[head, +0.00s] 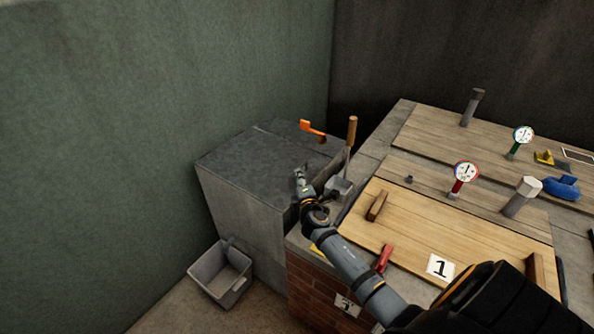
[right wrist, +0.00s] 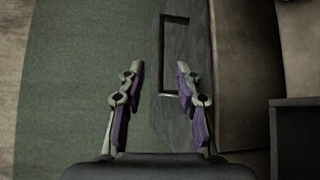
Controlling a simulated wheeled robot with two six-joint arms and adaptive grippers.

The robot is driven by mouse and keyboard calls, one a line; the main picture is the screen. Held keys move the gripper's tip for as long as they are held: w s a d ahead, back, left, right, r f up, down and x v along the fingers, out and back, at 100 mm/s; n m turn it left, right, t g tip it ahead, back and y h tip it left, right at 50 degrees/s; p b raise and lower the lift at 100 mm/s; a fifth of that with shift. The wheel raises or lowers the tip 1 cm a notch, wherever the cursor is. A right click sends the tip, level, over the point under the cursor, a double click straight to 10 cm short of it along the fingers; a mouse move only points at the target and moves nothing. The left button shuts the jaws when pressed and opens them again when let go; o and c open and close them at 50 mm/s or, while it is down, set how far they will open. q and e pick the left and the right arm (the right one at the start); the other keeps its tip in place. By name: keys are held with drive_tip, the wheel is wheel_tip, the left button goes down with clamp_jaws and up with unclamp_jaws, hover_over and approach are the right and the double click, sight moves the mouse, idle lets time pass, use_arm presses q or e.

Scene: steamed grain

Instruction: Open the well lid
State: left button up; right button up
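A grey stone-like box with a dark flat top (head: 250,160) stands in the corner, left of the wooden-topped counter; its top looks closed and is likely the well lid. My right gripper (head: 300,174) is above the right part of this top. In the right wrist view my right gripper (right wrist: 158,70) is open, with nothing between its fingers. Beyond the fingers is a dark grey panel (right wrist: 185,45) with a black bracket-shaped outline, perhaps a handle. I cannot tell whether the fingers touch anything. My left gripper is not in view.
An orange-handled tool (head: 312,130) lies on the box's far right part. An upright wooden handle (head: 351,131) rises beside the counter. A grey bin (head: 221,272) stands on the floor. Wooden boards (head: 450,235) with gauges cover the counter. Green and dark walls enclose the corner.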

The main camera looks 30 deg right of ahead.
drive_tip(key=b+x, duration=0.1)
drive_tip(key=x, duration=0.5)
drive_tip(key=shift+w+d, duration=0.1)
drive_tip(key=shift+w, duration=0.1)
drive_tip(key=c, duration=0.5)
clamp_jaws()
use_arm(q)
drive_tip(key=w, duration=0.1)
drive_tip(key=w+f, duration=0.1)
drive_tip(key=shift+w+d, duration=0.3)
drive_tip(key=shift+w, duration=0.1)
